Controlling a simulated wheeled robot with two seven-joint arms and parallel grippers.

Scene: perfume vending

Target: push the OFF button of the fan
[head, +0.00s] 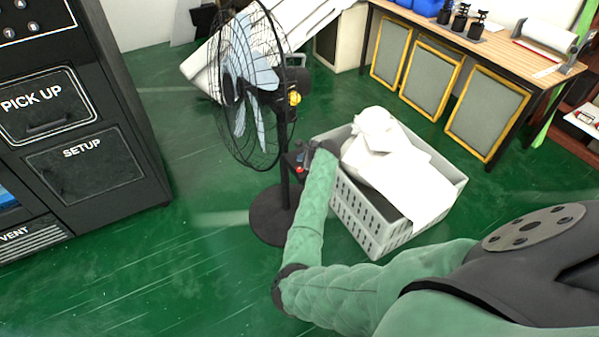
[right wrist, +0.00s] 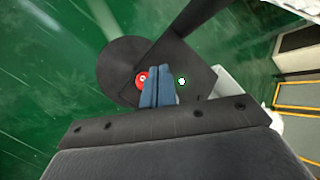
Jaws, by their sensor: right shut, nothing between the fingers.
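The black pedestal fan (head: 250,85) stands on the green floor in the head view. Its small dark control box (right wrist: 195,62) on the pole carries a red button (right wrist: 142,79) and a green button (right wrist: 181,81); their marks are too small to read. The red button also shows in the head view (head: 299,169). My right gripper (right wrist: 158,68) is shut and empty, its blue fingertips over the box between the two buttons, closer to the red one. I cannot tell whether they touch the box. In the head view my right gripper (head: 307,156) is beside the pole, partly hidden.
A grey crate (head: 372,226) with white crumpled material (head: 388,160) stands just right of the fan. A black vending machine (head: 95,140) is at the left. A wooden table (head: 505,55) is at the back right. Open green floor lies in front of the fan.

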